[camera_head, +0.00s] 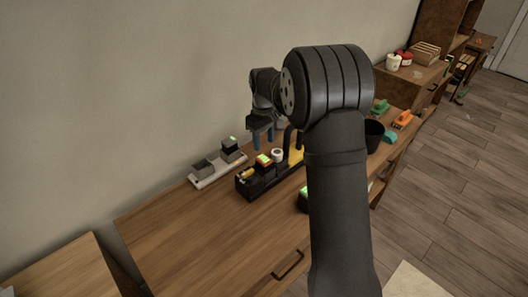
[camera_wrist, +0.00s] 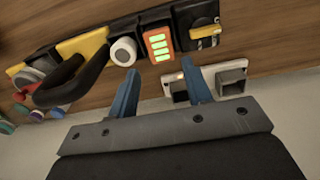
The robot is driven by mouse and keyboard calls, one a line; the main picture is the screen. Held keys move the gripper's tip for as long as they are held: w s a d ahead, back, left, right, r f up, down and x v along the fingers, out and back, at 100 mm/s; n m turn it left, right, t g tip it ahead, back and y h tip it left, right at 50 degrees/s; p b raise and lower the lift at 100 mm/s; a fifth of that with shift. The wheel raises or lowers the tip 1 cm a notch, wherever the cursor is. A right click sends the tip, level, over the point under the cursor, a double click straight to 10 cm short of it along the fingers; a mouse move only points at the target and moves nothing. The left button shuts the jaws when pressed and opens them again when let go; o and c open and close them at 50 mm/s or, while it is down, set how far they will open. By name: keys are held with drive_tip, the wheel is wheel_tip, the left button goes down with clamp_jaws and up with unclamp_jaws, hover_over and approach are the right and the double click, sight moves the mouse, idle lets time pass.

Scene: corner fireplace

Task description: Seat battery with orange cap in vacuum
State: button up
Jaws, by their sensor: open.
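The battery with orange cap (camera_head: 264,159) stands in the black and yellow vacuum (camera_head: 246,189) on the wooden cabinet top. Its orange face with green bars shows in the wrist view (camera_wrist: 159,44), beside the vacuum's white round part (camera_wrist: 123,51). I cannot tell how deep it sits. My gripper (camera_head: 263,136) is open and empty, above and behind the vacuum, near the wall side. In the wrist view, its two blue fingers (camera_wrist: 160,82) are apart, with the battery beyond their tips and nothing between them.
Another green-topped item (camera_head: 303,199) is partly hidden by my arm. A dark cup (camera_head: 374,135) stands right. The front-left cabinet top is clear.

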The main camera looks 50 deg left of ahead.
sight(264, 158)
drive_tip(key=shift+r, duration=1.55)
drive_tip(key=shift+f, duration=0.1)
wheel_tip(264, 158, down, 12)
drive_tip(key=shift+f, duration=0.15)
wheel_tip(264, 158, up, 3)
drive_tip(key=shift+f, duration=0.1)
drive_tip(key=shift+r, duration=0.5)
drive_tip(key=shift+f, duration=0.1)
